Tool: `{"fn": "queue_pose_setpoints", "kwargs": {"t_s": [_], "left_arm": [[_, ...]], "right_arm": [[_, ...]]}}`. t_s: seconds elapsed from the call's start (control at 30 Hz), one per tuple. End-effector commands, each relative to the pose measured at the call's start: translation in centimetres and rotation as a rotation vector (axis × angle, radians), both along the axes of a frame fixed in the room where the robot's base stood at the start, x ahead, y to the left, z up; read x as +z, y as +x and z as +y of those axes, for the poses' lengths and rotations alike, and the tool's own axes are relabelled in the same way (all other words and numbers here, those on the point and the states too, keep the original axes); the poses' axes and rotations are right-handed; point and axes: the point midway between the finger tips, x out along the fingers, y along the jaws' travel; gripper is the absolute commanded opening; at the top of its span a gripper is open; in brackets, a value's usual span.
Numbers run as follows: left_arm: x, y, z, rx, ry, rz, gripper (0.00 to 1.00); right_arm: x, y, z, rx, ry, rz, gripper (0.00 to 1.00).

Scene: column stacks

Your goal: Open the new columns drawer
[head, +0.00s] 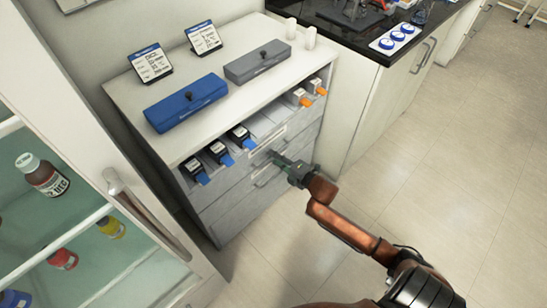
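A pale cabinet (130,97) stands against the wall, with grey drawers in its front under a row of slots. The upper drawer (228,179) looks shut, and a lower drawer (235,207) with a bar handle (268,178) is below it. I cannot read which one is marked for new columns. My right gripper (273,157) reaches in from the lower right, with its fingertips at the upper drawer's front, close to its handle area. The fingers are small and dark, so I cannot tell whether they are open, shut or touching. My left gripper is not in view.
Several blue-ended columns (219,152) and orange-ended ones (300,97) stick out of the slots above the drawers. A blue case (187,102) and a grey case (258,62) lie on top. A glass-doored fridge (105,155) stands at left. Floor in front is clear.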

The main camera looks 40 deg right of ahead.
Motion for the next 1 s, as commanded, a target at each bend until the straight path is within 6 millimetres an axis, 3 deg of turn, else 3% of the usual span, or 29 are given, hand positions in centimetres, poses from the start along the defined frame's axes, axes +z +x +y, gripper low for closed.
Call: {"fn": "queue_pose_setpoints", "kwargs": {"t_s": [0.1,0.3,1.0], "left_arm": [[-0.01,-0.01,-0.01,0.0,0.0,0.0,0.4],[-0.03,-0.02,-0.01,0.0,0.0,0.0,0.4],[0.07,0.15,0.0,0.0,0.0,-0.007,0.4]], "right_arm": [[0.02,-0.01,0.0,0.0,0.0,0.0,0.13],[0.01,-0.03,0.0,0.0,0.0,0.0,0.0],[0.02,-0.2,0.2,0.003,0.002,0.0,0.0]]}}
